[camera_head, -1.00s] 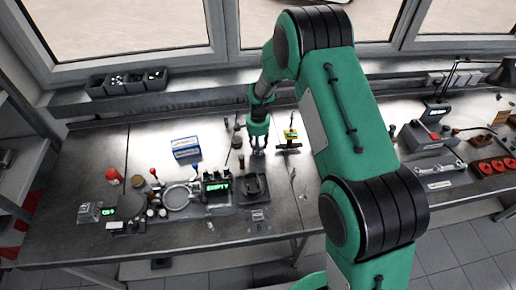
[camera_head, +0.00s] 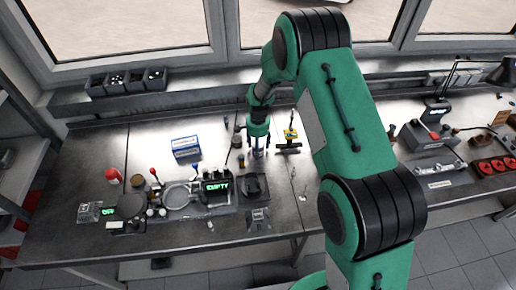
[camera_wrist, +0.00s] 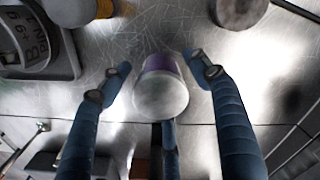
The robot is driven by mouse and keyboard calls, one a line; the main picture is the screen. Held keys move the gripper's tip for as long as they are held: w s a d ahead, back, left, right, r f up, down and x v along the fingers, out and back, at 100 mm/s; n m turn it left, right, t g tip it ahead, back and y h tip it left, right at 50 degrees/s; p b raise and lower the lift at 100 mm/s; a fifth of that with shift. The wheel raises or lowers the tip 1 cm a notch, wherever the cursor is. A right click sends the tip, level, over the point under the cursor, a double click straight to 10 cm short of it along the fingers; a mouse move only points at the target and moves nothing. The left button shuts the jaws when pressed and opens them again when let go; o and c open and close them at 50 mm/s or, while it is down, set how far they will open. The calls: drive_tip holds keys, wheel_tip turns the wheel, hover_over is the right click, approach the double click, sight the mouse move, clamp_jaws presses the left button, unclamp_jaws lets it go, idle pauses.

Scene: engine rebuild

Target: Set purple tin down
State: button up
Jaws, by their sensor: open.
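The purple tin (camera_wrist: 160,63) stands on the metal bench in the wrist view, a short can with a pale round top and a purple band on its side. My gripper (camera_wrist: 158,72) is open, with its blue fingers apart on either side of the tin and gaps showing between fingers and tin. In the head view my gripper (camera_head: 258,152) is low over the bench, and the tin is too small there to make out clearly.
A blue-and-white box (camera_head: 186,148) and a dark fixture (camera_head: 255,186) are nearby. In the wrist view a round metal part (camera_wrist: 238,10) and a dial device (camera_wrist: 36,40) lie close.

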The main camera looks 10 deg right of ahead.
drive_tip(key=shift+r, duration=0.15)
wheel_tip(320, 180, up, 12)
idle(0.6)
idle(0.6)
drive_tip(key=shift+r, duration=0.25)
drive_tip(key=s+d+r+n+t, duration=0.1)
drive_tip(key=s+d+r+n, duration=0.15)
drive_tip(key=s+r, duration=0.8)
drive_tip(key=s+d+r+n+t, duration=0.25)
drive_tip(key=s+r, duration=0.25)
drive_tip(key=r, duration=1)
drive_tip(key=s+d+r+n+t, duration=0.1)
drive_tip(key=s+r, duration=0.3)
drive_tip(key=s, duration=0.9)
drive_tip(key=s+d+r+n+t, duration=0.1)
drive_tip(key=s+d+r+n, duration=0.1)
drive_tip(key=s, duration=1.2)
drive_tip(key=shift+d+r+n, duration=0.4)
drive_tip(key=shift+r+n, duration=0.1)
drive_tip(key=shift+r, duration=0.45)
